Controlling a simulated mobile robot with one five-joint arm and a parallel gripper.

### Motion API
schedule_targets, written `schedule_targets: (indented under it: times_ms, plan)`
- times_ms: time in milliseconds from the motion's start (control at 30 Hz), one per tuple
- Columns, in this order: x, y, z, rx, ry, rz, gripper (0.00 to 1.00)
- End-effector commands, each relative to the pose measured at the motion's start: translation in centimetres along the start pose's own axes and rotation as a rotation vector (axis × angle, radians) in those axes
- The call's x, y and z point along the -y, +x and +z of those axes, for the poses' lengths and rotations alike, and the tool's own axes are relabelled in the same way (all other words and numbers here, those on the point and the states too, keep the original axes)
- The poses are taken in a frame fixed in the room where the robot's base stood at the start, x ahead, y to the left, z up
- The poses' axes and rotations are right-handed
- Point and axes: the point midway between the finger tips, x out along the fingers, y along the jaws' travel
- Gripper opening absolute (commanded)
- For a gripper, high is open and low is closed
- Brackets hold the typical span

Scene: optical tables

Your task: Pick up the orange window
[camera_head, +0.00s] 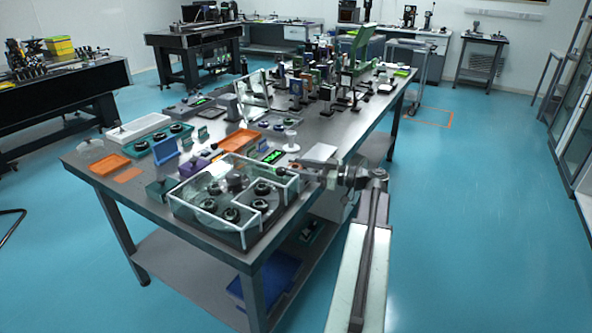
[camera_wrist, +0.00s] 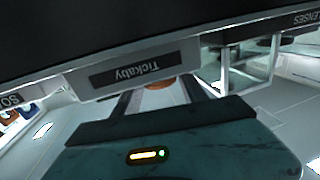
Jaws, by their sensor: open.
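In the wrist view, a small orange rounded piece (camera_wrist: 158,84) shows between the two fingers of my gripper (camera_wrist: 160,96), partly hidden by a labelled dark edge above. It may be the orange window, but I cannot tell for sure. The fingers are apart, and I see no contact with the piece. In the head view, my gripper (camera_head: 308,172) is by the right edge of the near table (camera_head: 226,232), beside the clear-walled box. I cannot make out the orange window there.
The clear-walled box (camera_head: 268,167) with dark round parts stands at the near corner. Orange trays (camera_head: 110,164) (camera_head: 241,139) and a white tray (camera_head: 139,126) lie further left. Many upright optics crowd the table's far half. The blue floor (camera_head: 470,210) to the right is free.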

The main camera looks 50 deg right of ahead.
Motion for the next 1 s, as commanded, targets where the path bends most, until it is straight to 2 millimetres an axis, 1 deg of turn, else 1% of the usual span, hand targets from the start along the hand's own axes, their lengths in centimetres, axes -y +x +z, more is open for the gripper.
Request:
schedule_targets:
  times_ms: [33,67,100,200,233,267,433,567,667,833,867,900,1000]
  plan:
    - [0.0,0.0,0.0,0.0,0.0,0.0,0.47]
    - [0.0,0.0,0.0,0.0,0.0,0.0,0.39]
    - [0.0,0.0,0.0,0.0,0.0,0.0,0.28]
    - [0.0,-0.1,0.0,0.0,0.0,0.0,0.04]
    - [0.0,-0.1,0.0,0.0,0.0,0.0,0.04]
    - [0.0,-0.1,0.0,0.0,0.0,0.0,0.0]
    - [0.0,-0.1,-0.1,0.0,0.0,0.001,0.0]
    - [0.0,-0.1,-0.8,0.0,0.0,0.001,0.0]
    - [0.0,-0.1,-1.9,0.0,0.0,0.001,0.0]
    - [-0.1,-0.1,-4.6,0.0,0.0,0.001,0.0]
    - [0.6,-0.8,-4.0,0.0,0.0,0.004,0.0]
    - [1.2,-1.6,-3.9,0.0,0.0,0.005,0.0]
    - [2.6,-3.5,-4.0,0.0,0.0,0.005,0.0]
